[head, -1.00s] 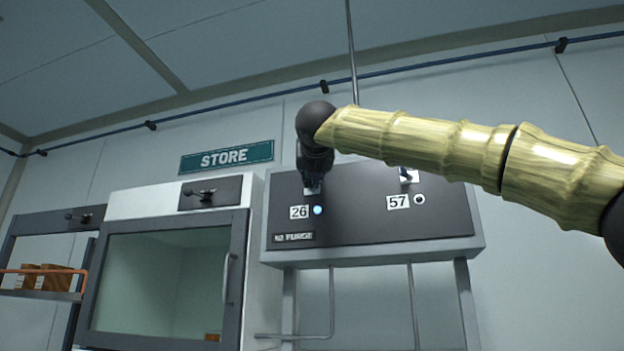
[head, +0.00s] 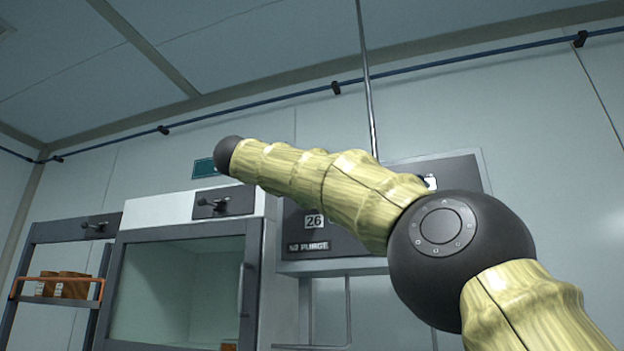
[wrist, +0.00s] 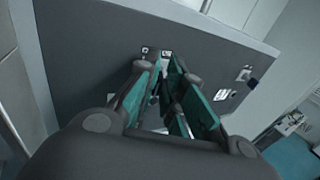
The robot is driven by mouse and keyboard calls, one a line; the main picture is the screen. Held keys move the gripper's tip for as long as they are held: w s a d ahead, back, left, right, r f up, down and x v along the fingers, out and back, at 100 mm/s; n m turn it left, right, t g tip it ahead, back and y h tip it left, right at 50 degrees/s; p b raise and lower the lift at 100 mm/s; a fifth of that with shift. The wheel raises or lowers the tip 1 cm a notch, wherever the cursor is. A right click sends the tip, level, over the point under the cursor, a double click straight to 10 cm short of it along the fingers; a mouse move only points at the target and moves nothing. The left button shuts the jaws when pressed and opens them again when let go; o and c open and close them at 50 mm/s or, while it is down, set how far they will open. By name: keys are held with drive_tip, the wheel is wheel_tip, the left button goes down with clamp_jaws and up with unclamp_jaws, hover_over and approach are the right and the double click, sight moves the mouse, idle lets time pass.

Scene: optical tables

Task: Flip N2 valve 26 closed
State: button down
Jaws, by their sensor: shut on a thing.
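The N2 purge panel (head: 335,249) is dark grey and wall-mounted; the head view shows its "26" label (head: 314,221). Valve 26 itself and its light are hidden behind my arm there. My gripper is hidden in the head view. In the wrist view my gripper (wrist: 166,76) reaches to the panel face (wrist: 95,60), its teal-padded fingers close together and shut on the valve 26 lever. The lever is mostly hidden between the fingers, so its angle cannot be told.
A second valve (wrist: 243,74) with a white label (wrist: 221,95) sits on the same panel, right of my gripper. A shelf (head: 60,298) holds brown boxes.

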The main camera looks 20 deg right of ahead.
drive_tip(key=shift+w+a+m+g+h+p, duration=0.1)
drive_tip(key=shift+w+m+g+h+p, duration=0.25)
drive_tip(key=shift+g, duration=0.25)
drive_tip(key=shift+s, duration=0.15)
drive_tip(key=c, duration=1.7)
unclamp_jaws()
drive_tip(key=shift+o, duration=0.8)
drive_tip(key=shift+w+f, duration=0.1)
drive_tip(key=shift+w, duration=0.1)
drive_tip(key=shift+s, duration=0.1)
